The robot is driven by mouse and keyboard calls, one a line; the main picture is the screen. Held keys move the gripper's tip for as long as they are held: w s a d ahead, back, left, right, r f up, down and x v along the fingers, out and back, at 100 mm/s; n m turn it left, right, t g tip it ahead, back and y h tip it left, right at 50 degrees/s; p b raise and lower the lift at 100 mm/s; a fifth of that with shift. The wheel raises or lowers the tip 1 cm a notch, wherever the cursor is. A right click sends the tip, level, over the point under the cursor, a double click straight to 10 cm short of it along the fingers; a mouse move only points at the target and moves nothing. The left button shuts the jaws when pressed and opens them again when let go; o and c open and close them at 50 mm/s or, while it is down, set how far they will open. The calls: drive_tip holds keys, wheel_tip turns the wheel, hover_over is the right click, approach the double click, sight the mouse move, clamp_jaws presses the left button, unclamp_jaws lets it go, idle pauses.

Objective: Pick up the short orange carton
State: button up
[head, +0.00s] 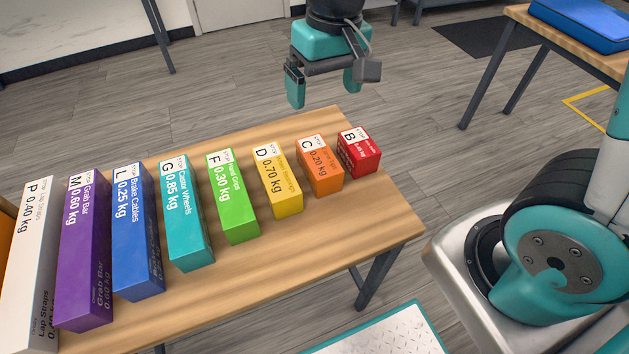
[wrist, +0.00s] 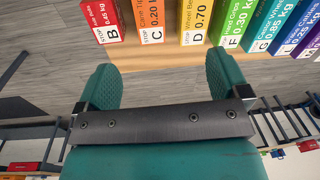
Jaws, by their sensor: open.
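The short orange carton (head: 321,168), marked C and 0.20 kg, stands on the wooden table near its right end. It is between the yellow carton D (head: 279,183) and the shorter red carton B (head: 358,153). In the wrist view the orange carton (wrist: 150,18) is at the top, beyond the fingertips and partly cut off by the frame edge. My gripper (head: 324,90) is open and empty. It hangs above and behind the table's far edge, apart from all the cartons. Both teal fingers (wrist: 163,72) also show in the wrist view.
To the left of the yellow carton, green (head: 232,197), teal (head: 184,217), blue (head: 136,235), purple (head: 86,253) and white (head: 30,268) cartons stand in a row with narrow gaps. Bare tabletop (head: 385,215) lies right of and in front of the red carton.

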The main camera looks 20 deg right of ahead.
drive_tip(key=m+h+b, duration=0.1)
drive_tip(key=b, duration=0.1)
approach(321, 154)
wheel_tip(321, 154, down, 8)
drive_tip(key=shift+w+r+b, duration=0.1)
drive_tip(key=shift+r+b, duration=0.1)
drive_tip(key=shift+b, duration=0.3)
drive_tip(key=shift+a+f+b, duration=0.15)
drive_tip(key=shift+f+b, duration=0.1)
drive_tip(key=shift+f, duration=1.2)
drive_tip(key=shift+a+f+b, duration=0.1)
drive_tip(key=shift+f+b, duration=0.15)
drive_tip(key=shift+f, duration=1.25)
drive_tip(key=c, duration=1.1)
